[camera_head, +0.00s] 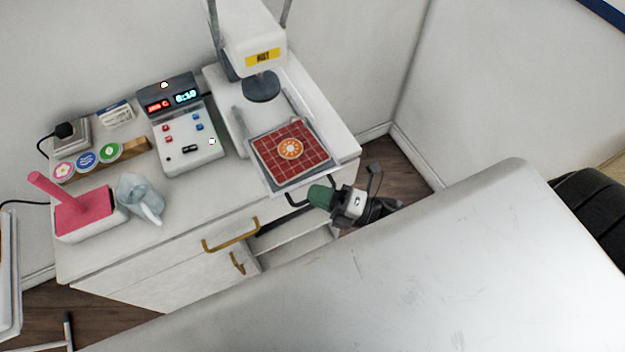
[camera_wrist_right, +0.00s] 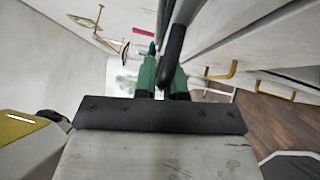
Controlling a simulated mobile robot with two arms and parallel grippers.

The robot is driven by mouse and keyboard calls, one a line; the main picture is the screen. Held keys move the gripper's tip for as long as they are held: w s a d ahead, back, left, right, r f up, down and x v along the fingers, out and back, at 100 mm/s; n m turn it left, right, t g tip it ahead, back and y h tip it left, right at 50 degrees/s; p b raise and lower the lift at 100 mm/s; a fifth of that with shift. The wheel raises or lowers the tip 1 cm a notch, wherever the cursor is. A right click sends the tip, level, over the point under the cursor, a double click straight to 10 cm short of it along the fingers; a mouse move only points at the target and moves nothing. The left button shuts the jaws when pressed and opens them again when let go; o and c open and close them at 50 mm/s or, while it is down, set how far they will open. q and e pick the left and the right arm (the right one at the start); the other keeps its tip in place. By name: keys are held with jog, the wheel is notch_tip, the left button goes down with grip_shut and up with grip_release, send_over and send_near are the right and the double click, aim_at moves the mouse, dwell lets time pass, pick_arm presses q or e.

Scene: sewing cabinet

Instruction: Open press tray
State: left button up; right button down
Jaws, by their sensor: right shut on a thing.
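The press tray (camera_head: 268,181) is a pale tray at the front right of the cabinet top. A red grid cloth with an orange round patch (camera_head: 290,149) lies on it. The tray's dark handle (camera_head: 283,199) sticks out at its front edge. My right gripper (camera_head: 318,195), with green fingertips, is at this handle. In the right wrist view its green fingers (camera_wrist_right: 160,82) are shut on a dark bar (camera_wrist_right: 176,48), the handle. The press head (camera_head: 262,86) hangs above and behind the tray. My left gripper is not in view.
A control box (camera_head: 184,137) with lit displays stands left of the press. A pink block with a handle (camera_head: 85,213), a spray bottle (camera_head: 141,197) and round patches (camera_head: 87,159) are further left. Below are drawers with brass handles (camera_head: 231,236). A large pale surface (camera_head: 400,290) fills the foreground.

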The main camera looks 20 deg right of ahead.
dwell(0.3)
jog(key=c, duration=1.2)
grip_release()
jog(key=b+v, duration=0.2)
jog(key=v, duration=0.8)
jog(key=shift+s+d+b, duration=0.25)
jog(key=shift+d+b, duration=0.05)
jog(key=shift+b, duration=0.05)
jog(key=shift+f, duration=0.2)
